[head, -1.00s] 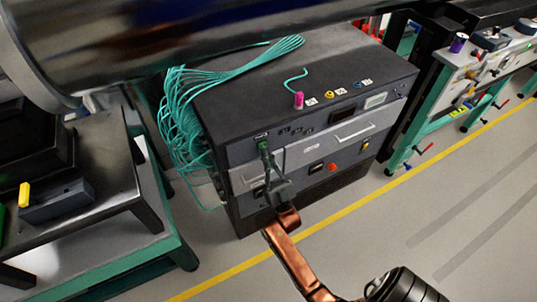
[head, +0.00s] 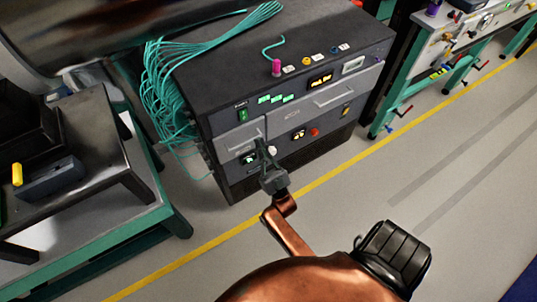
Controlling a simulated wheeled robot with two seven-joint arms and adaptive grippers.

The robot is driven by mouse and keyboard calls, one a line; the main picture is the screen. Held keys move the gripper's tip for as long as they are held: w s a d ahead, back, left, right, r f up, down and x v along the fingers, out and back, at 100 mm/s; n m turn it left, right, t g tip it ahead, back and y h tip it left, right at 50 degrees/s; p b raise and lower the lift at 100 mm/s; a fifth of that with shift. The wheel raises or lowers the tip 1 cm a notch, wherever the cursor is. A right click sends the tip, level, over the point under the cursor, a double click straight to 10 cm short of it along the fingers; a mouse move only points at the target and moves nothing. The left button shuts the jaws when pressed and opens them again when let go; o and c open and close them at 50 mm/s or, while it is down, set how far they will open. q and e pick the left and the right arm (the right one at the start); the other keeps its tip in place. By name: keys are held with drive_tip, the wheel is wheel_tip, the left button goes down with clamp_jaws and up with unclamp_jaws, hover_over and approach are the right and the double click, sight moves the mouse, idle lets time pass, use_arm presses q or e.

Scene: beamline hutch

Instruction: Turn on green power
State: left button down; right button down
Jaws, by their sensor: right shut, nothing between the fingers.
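The green power switch (head: 242,115) sits at the upper left of the front of the dark equipment cabinet (head: 301,145). Green indicators (head: 275,98) beside it are lit, and an amber display (head: 320,79) to their right is lit too. My right gripper (head: 263,150) is shut and empty, in front of the cabinet's lower left panel and below the green switch. I cannot tell whether its tips touch the panel. The gripper hides part of the panel near a small lit display (head: 249,159). My left gripper is not in view.
Teal cables (head: 172,90) hang down the cabinet's left side. A pink connector (head: 276,67) stands on its top. A dark bench with a teal frame (head: 150,215) is at the left, another bench (head: 440,60) at the upper right. The floor at the right is clear.

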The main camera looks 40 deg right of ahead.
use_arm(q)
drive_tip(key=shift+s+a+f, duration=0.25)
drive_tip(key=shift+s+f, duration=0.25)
use_arm(e)
drive_tip(key=shift+s+r+v, duration=0.15)
drive_tip(key=shift+v, duration=0.85)
drive_tip(key=shift+s+r+v, duration=0.1)
drive_tip(key=shift+s+v, duration=0.05)
drive_tip(key=shift+v, duration=0.8)
drive_tip(key=shift+a, duration=0.1)
